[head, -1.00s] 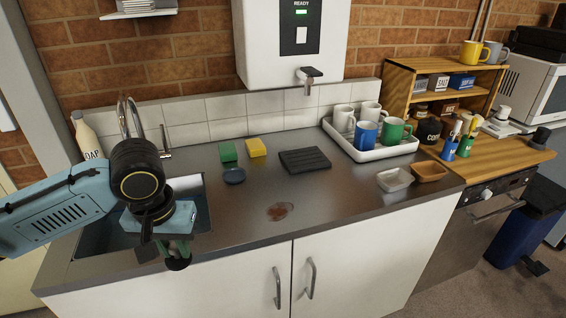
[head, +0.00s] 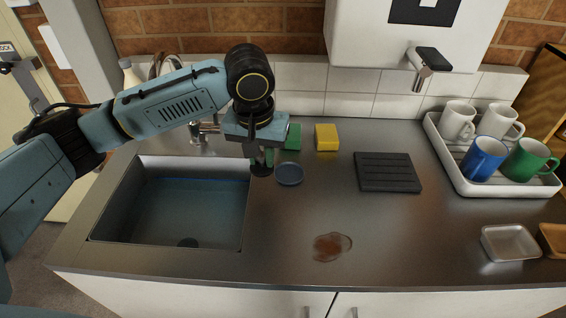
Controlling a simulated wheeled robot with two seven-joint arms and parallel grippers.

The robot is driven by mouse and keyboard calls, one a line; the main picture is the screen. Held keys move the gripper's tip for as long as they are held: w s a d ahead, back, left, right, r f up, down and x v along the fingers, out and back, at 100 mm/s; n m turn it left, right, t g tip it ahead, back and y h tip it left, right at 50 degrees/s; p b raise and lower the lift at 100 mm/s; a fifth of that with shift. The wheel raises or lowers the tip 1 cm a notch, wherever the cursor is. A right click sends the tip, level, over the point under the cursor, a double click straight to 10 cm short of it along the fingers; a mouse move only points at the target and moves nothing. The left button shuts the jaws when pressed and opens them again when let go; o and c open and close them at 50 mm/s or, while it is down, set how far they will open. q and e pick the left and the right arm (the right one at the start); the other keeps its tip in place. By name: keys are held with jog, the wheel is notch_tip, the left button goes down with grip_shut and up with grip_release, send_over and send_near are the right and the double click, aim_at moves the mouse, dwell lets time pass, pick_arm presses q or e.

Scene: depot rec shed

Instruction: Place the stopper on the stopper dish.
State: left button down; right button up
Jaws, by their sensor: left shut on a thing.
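The stopper (head: 262,169) is a small dark round piece, held low over the counter just left of the dish. My left gripper (head: 261,157) points down and is shut on it; the fingers partly hide its top. The stopper dish (head: 290,174) is a small round dark blue dish on the steel counter, and it looks empty. The stopper is very near the dish's left edge; I cannot tell whether they touch. My right gripper is not in view.
The sink (head: 170,215) holds water, left of the dish. A green sponge (head: 293,137) and a yellow sponge (head: 326,137) lie behind. A black ribbed mat (head: 387,172) and white tray (head: 457,170) of mugs are right. A brown spill (head: 331,246) lies in front.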

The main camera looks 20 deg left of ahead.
pick_arm(q)
jog(key=w+d+r+n, duration=0.2)
jog(key=w+d+n, duration=0.15)
jog(key=w, duration=0.35)
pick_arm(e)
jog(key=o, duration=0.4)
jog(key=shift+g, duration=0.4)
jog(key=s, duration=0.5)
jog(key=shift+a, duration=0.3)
pick_arm(q)
jog(key=f, duration=0.4)
jog(key=shift+w+d+f+b, duration=0.15)
jog(key=shift+d+f+b, duration=0.05)
jog(key=shift+f+b, duration=0.1)
notch_tip(320, 180, down, 4)
jog(key=shift+f+b, duration=0.25)
jog(key=shift+b, duration=0.15)
jog(key=shift+f, duration=0.25)
jog(key=c, duration=1.6)
grip_release()
jog(key=shift+f, duration=0.1)
jog(key=o, duration=0.4)
jog(key=shift+c, duration=0.2)
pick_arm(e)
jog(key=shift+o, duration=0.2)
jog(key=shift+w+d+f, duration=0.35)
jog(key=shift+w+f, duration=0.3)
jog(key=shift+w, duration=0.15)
